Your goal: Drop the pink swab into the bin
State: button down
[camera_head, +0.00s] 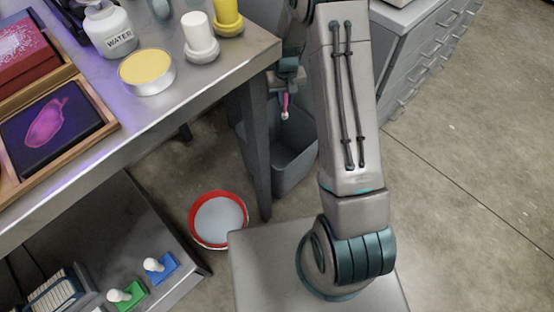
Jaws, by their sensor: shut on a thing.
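The pink swab (287,103) hangs from my gripper (286,84), with its white tip (285,115) pointing down. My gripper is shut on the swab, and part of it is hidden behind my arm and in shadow. A grey bin (296,160) stands on the floor beside the table leg. In this view the swab appears over the bin's opening. Its exact height above the rim is hard to tell. My arm covers the right side of the bin.
A metal table (200,88) at left carries a water bottle (110,28), a yellow-topped tin (147,73) and framed pictures. A red-rimmed bowl (219,219) sits low near the table leg (250,150). Grey drawers (425,45) stand behind. The floor at right is clear.

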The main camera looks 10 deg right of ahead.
aim_at(284, 118)
jog(key=f+b, duration=0.2)
jog(key=f, duration=0.1)
jog(key=w+f+b, duration=0.1)
jog(key=f+b, duration=0.1)
jog(key=shift+f, duration=0.25)
notch_tip(284, 118, down, 6)
jog(key=b, duration=0.4)
jog(key=shift+r, duration=0.1)
jog(key=c, duration=1.2)
grip_release()
jog(key=shift+c, duration=0.2)
notch_tip(284, 118, up, 14)
jog(key=p, duration=0.5)
